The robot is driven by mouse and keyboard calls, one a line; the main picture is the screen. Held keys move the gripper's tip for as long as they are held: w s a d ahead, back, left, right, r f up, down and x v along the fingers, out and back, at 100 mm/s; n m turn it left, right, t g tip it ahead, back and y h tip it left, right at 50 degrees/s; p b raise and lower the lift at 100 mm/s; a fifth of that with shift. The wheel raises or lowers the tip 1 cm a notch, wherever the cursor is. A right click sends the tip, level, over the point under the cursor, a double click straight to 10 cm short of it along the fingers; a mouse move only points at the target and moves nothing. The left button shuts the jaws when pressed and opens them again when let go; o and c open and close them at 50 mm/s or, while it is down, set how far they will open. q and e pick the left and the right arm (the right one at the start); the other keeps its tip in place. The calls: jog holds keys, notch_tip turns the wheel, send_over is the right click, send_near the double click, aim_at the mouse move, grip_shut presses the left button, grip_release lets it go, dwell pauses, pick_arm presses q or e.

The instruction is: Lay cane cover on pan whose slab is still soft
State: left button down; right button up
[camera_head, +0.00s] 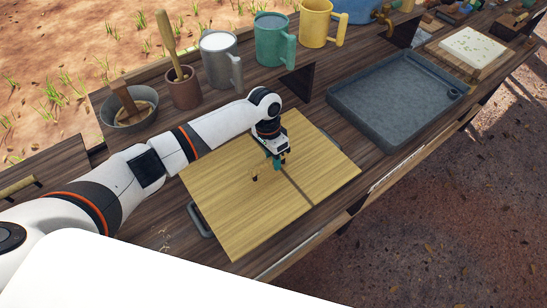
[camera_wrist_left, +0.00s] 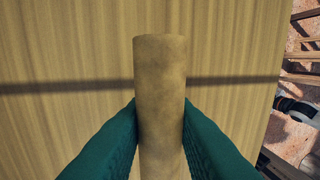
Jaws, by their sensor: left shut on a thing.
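The cane cover (camera_head: 225,205) is a flat straw-coloured panel with a dark stripe across it. It lies over a grey pan whose handle (camera_head: 200,222) shows at its lower left edge; the slab inside is hidden. I cannot tell if the cover rests on the pan or hovers just above it. My left gripper (camera_head: 267,172) is shut on the cover's pale handle (camera_wrist_left: 160,95), near the panel's middle. A second grey pan (camera_head: 345,112) stands uncovered to the right with a grey slab showing in it. My right gripper is not in view.
Behind the cover stand a grey bowl (camera_head: 107,117), a brown pot (camera_head: 183,92) with a wooden tool, and grey (camera_head: 220,72), green (camera_head: 273,48) and yellow (camera_head: 315,30) mugs. A pale slab (camera_head: 473,46) lies on a board at the far right. The bench's front edge is close to the pans.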

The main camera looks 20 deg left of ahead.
pick_arm(q)
jog(key=shift+f, duration=0.35)
jog(key=c, duration=1.1)
grip_release()
jog(key=shift+c, duration=0.2)
notch_tip(320, 180, up, 12)
jog(key=w+a+b, duration=0.1)
jog(key=b, duration=0.2)
jog(key=shift+w+a, duration=0.25)
jog(key=shift+a, duration=0.15)
jog(key=shift+f, duration=0.1)
notch_tip(320, 180, up, 5)
jog(key=p, duration=0.6)
